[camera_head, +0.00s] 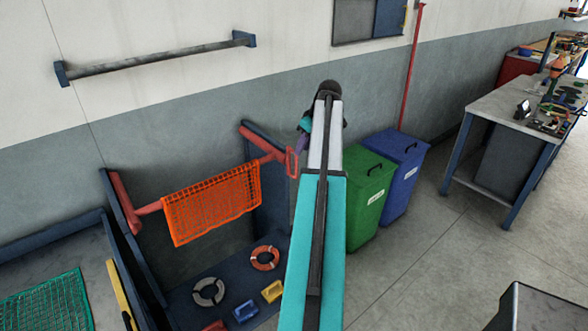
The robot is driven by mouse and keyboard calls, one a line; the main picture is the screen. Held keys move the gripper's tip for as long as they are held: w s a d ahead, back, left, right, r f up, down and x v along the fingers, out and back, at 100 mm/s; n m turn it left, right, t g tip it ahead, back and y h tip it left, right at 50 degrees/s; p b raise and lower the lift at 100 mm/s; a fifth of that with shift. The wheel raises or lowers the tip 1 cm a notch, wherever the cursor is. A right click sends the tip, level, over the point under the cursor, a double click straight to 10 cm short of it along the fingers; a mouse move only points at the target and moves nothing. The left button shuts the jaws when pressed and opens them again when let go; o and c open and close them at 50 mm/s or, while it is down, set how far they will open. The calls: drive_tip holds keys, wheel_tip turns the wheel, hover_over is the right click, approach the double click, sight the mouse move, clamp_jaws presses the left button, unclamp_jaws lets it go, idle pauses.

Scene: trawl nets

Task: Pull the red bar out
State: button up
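A red bar (150,208) lies across a dark blue rack (270,210), with an orange net (212,203) draped over its middle. Its right end passes the rack's right post and carries a red loop handle (291,163). My teal arm reaches up from the bottom centre, just right of the handle. My gripper (303,136) is mostly hidden by the arm; only small purple and teal parts show left of the arm's far end, above the handle. I cannot see its fingertips clearly, nor whether it touches the handle.
A green bin (369,205) and a blue bin (404,175) stand right of my arm. A thin red pole (411,70) leans on the wall behind them. Ring buoys (265,258) lie on the rack's lower shelf.

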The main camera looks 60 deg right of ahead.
sight(293, 176)
drive_tip(key=shift+p+x, duration=2.4)
drive_tip(key=shift+x, duration=4.2)
drive_tip(key=shift+s, duration=0.15)
clamp_jaws()
drive_tip(key=shift+a, duration=0.15)
